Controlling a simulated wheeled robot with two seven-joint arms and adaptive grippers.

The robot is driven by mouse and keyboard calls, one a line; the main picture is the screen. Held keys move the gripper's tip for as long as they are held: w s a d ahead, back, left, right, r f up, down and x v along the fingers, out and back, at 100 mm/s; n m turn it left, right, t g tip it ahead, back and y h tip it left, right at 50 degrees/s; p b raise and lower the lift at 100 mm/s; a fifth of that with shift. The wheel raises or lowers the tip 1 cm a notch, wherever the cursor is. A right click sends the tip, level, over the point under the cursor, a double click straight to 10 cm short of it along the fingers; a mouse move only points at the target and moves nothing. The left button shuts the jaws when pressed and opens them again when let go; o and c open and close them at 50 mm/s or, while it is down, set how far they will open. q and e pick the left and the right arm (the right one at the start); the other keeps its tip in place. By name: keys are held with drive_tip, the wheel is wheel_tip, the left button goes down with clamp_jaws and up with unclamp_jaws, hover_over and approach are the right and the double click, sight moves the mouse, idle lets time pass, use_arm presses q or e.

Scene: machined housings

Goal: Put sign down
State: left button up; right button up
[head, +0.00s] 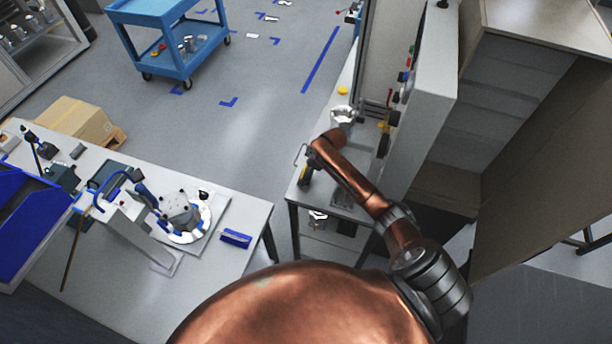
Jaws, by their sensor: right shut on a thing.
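My right arm, copper-coloured, reaches up from the bottom to the bench beside the grey machine cabinet. My right gripper (306,174) is small and dark at the end of this arm, over the bench's left edge. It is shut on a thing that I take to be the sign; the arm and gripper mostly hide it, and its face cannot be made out. A little yellow shows by the fingers. Whether the sign touches the bench cannot be told. My left gripper is not in view.
The bench (303,205) carries a silver part (342,115) and a yellow piece (343,90). The grey cabinet (422,110) stands right of it. A white table (225,262) with a round fixture (180,215) and a blue bin (30,225) is at left. Open floor lies beyond, with a blue cart (180,62).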

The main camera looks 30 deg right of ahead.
wheel_tip(320, 180, down, 2)
drive_tip(key=shift+f, duration=0.45)
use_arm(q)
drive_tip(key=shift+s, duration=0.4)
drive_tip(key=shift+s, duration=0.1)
use_arm(e)
drive_tip(key=shift+f, duration=0.15)
drive_tip(key=o, duration=1.1)
drive_tip(key=shift+o, duration=0.2)
